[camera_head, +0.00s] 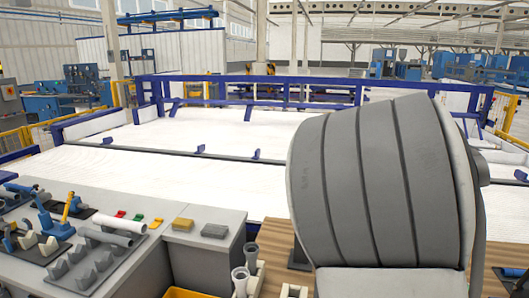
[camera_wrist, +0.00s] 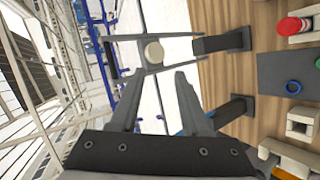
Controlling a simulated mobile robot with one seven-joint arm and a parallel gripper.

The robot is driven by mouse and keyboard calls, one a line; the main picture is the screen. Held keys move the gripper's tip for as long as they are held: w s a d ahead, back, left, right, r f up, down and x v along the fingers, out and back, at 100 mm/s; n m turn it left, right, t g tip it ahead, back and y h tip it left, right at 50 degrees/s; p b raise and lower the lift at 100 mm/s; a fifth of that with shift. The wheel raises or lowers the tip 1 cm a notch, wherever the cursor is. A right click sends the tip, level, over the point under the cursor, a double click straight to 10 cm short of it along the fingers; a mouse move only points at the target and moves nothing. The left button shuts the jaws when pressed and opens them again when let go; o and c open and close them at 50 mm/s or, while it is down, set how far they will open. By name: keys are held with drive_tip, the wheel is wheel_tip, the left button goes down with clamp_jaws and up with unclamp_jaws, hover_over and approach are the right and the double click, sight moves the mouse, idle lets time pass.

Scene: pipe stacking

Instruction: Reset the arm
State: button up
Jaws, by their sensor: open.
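My gripper (camera_wrist: 158,75) is open and shows in the wrist view, with its two grey fingers apart and nothing between the tips. Beyond the tips are a round cream-coloured disc (camera_wrist: 153,52) and thin grey bars. I cannot tell what the disc belongs to. In the head view my large grey arm link fills the right side, and the gripper does not show there. Light grey pipes (camera_head: 118,221) lie on a dark rack on the grey bench (camera_head: 200,190) at the left. Upright pipe pieces (camera_head: 240,282) stand at the bottom middle, partly cut off.
A blue-railed white area (camera_head: 190,165) lies behind the bench. A yellow bin (camera_head: 185,293) is at the bottom edge.

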drive_tip(key=s+a+f+m+g+y, duration=0.2)
drive_tip(key=s+a+f+m+y, duration=0.3)
drive_tip(key=s+a+f, duration=0.3)
drive_tip(key=s+a+r+m+g+y, duration=0.1)
drive_tip(key=s+a+m, duration=0.1)
drive_tip(key=s+a, duration=0.5)
drive_tip(key=s+a+r+m+g+y, duration=0.1)
drive_tip(key=s+a, duration=0.7)
drive_tip(key=s, duration=0.8)
drive_tip(key=shift+s+a+r+m+y, duration=0.15)
drive_tip(key=shift+a+r+m+y, duration=0.15)
drive_tip(key=shift+r+m, duration=0.25)
